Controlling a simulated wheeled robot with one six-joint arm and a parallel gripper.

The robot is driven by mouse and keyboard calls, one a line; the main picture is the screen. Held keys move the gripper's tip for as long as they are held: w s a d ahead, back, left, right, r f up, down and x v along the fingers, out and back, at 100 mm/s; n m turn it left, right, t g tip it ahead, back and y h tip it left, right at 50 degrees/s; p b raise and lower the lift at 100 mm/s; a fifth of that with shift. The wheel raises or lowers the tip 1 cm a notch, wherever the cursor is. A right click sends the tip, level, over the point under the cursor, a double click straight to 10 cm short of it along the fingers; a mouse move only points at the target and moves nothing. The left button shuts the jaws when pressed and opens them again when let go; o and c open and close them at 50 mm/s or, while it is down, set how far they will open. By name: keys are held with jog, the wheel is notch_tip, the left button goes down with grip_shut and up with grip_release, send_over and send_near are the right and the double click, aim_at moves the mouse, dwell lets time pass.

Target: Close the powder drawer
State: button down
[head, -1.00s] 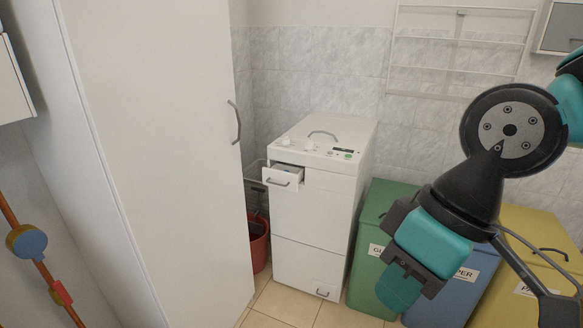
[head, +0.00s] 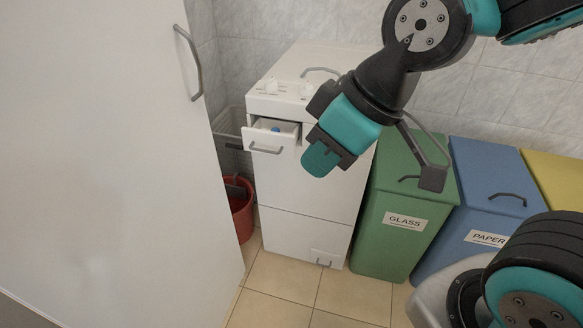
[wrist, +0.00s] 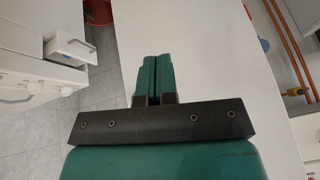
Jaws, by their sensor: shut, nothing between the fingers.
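The powder drawer (head: 270,137) juts out at the upper left front of the white washing machine (head: 310,185). It is open, with a grey bar handle on its front and something blue inside. In the wrist view the drawer (wrist: 76,50) shows at the upper left, left of my fingers. My gripper (head: 320,160) is in front of the machine, to the right of the drawer in the head view, and apart from it. In the wrist view its two green fingers (wrist: 153,78) are together with nothing between them.
A tall white cabinet (head: 90,150) fills the left side. A red bucket (head: 240,208) stands between it and the machine. Green glass bin (head: 400,215), blue paper bin (head: 490,195) and a yellow bin (head: 560,180) stand to the right. Tiled floor (head: 300,295) is clear in front of the machine.

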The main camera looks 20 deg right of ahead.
jog(key=w+d+f+n+t+b, duration=0.2)
jog(key=w+f+t+b, duration=0.3)
jog(key=f+b, duration=0.4)
jog(key=w+d+f+n+t+b, duration=0.1)
jog(key=w+f+n+t+b, duration=0.1)
jog(key=w+f+b, duration=0.6)
jog(key=n+t+h+b, duration=0.2)
jog(key=n+t+b, duration=0.55)
jog(key=b, duration=0.35)
send_near(290, 150)
jog(key=s+a, duration=0.2)
jog(key=s, duration=0.2)
jog(key=shift+t, duration=0.25)
jog(key=shift+w+d+f+b, duration=0.15)
jog(key=shift+w+d, duration=0.1)
jog(key=shift+w, duration=2.35)
jog(key=shift+w+d+b, duration=0.15)
jog(key=shift+w+d, duration=0.05)
jog(key=shift+w, duration=2.45)
